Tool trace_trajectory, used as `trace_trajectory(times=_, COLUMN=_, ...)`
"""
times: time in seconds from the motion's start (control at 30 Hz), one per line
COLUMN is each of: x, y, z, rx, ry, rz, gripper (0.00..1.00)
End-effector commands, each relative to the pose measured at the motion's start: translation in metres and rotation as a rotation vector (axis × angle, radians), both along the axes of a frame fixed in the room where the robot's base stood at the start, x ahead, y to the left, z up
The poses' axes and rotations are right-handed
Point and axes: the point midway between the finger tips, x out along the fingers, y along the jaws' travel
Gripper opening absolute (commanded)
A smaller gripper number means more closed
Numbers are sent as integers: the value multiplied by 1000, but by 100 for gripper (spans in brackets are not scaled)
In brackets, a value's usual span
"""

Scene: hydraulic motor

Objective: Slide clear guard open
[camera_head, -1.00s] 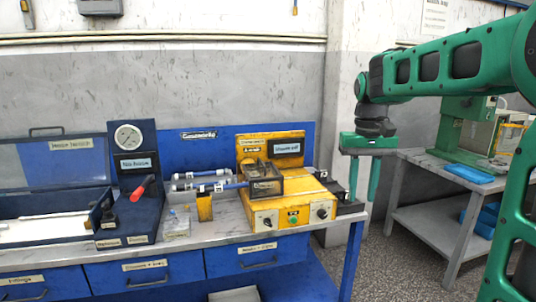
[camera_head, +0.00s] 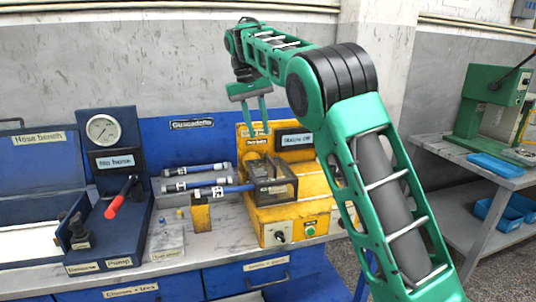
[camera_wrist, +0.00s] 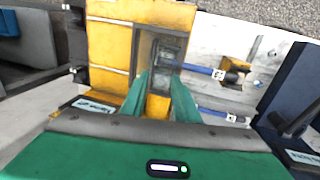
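The clear guard (camera_head: 280,190) is a see-through, dark-edged box on the front of the yellow motor bench (camera_head: 297,217). A grey block shows inside it, and blue hoses run to its left side. The guard also shows in the wrist view (camera_wrist: 151,50), ahead of my fingers, though its clear faces are hard to make out. My gripper (camera_head: 258,132) is green, points down and hangs above and behind the guard, before the bench's yellow back panel. In the wrist view my gripper (camera_wrist: 158,82) has its two fingers apart with nothing held between them. I cannot tell whether a fingertip touches anything.
The hose ends (camera_head: 196,170) and a small yellow block (camera_head: 201,214) stand left of the guard. A blue pump unit (camera_head: 110,220) with a gauge and red lever is further left. My forearm covers the motor bench's right side. A green press (camera_head: 490,110) stands far right.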

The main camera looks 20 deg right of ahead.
Motion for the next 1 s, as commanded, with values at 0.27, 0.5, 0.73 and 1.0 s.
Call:
trace_trajectory(times=0.27, x=-1, y=-35, z=-44, rx=1, ry=4, rz=-32, gripper=28)
trace_trajectory(times=0.5, x=0, y=-47, z=-81, rx=0, ry=2, rz=-36, gripper=28)
trace_trajectory(times=0.73, x=0, y=-52, z=-97, rx=1, ry=1, rz=-37, gripper=28)
trace_trajectory(times=1.0, x=0, y=-52, z=-99, rx=1, ry=0, rz=-38, gripper=28)
